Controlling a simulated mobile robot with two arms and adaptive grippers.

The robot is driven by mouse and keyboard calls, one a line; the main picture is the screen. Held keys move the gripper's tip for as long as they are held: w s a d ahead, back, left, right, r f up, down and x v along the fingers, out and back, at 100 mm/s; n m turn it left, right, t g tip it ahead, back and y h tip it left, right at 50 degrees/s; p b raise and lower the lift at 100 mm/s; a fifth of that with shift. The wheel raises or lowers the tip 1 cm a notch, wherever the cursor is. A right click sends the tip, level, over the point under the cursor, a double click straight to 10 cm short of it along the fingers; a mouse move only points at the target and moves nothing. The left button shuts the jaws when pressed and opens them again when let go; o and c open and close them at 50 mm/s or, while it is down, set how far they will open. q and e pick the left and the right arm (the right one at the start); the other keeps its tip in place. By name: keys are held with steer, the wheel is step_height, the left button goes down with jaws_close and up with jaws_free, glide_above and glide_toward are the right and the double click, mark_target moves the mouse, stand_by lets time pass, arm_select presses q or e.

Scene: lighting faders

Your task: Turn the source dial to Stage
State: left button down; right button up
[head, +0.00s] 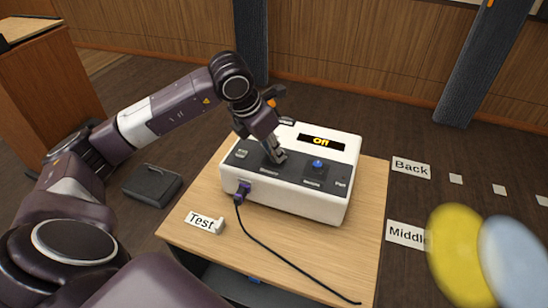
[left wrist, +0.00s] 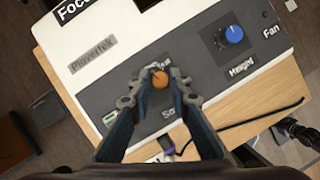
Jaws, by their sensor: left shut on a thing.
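The white control box (head: 340,145) stands on a wooden table and its small display (head: 321,141) reads "Off". My left gripper (head: 278,158) comes down from above onto the box's dark panel. In the left wrist view, my left gripper (left wrist: 159,88) has its fingertips closed around an orange dial (left wrist: 160,79), one on each side. The label beside the dial begins "So"; the rest is hidden by the gripper. A blue dial (head: 318,163) sits to its right, labelled "Height" in the left wrist view (left wrist: 234,34).
The wooden table (head: 180,232) has a "Test" label (head: 205,222) in front of the box. A dark cable (head: 262,243) runs from a purple plug (head: 243,189) across the tabletop. A black case (head: 152,184) lies on the floor at left. Blurred yellow and pale blue discs (head: 460,255) show at lower right.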

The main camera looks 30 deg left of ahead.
arm_select(q)
steer(key=shift+w+a+m+h+b, duration=0.1)
steer(key=shift+m+h+b, duration=0.45)
steer(key=shift+m, duration=0.75)
steer(key=shift+r, duration=0.1)
steer(key=c, duration=1.8)
jaws_free()
steer(key=v, duration=1.2)
steer(key=shift+w, duration=0.25)
